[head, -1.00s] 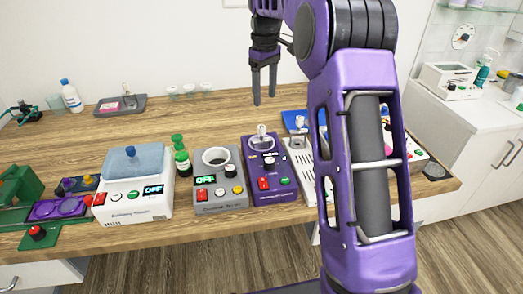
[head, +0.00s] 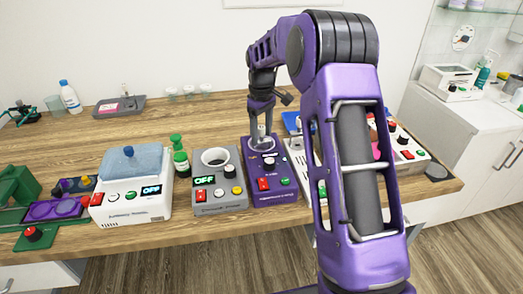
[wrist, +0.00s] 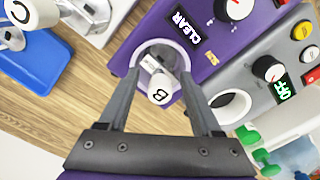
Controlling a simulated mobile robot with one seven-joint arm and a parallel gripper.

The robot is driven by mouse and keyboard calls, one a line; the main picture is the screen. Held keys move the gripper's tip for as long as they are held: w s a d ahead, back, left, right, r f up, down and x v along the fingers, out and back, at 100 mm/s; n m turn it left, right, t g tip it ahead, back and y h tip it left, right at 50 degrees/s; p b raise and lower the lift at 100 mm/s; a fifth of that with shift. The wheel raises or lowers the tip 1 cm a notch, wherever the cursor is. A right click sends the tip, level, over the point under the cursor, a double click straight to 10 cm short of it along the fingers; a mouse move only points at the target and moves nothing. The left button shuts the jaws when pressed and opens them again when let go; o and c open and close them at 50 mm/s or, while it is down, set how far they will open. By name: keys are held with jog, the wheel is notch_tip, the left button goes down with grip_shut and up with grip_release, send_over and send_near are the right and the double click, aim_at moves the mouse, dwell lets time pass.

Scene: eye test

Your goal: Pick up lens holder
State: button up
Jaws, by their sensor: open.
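A small lens holder with a white cap marked B (wrist: 160,92) stands in the round white-rimmed recess on top of a purple device (wrist: 228,62), whose screen reads CLEAR. The purple device (head: 273,182) is also in the head view, in the middle of the row. My gripper (head: 261,138) is over its top there, pointing down. In the wrist view my gripper (wrist: 160,76) is open, with one finger on each side of the holder. I see no clear contact between fingers and holder. A second holder, with a cap marked C (wrist: 32,12), is at the upper left.
A grey device (head: 217,181) with a round opening stands close left of the purple one. A white device (head: 132,190) with a screen reading OFF is further left, past green bottles (head: 180,155). A blue tray (wrist: 30,65) lies on the other side.

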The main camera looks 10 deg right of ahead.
grip_shut()
dwell(0.3)
dwell(1.1)
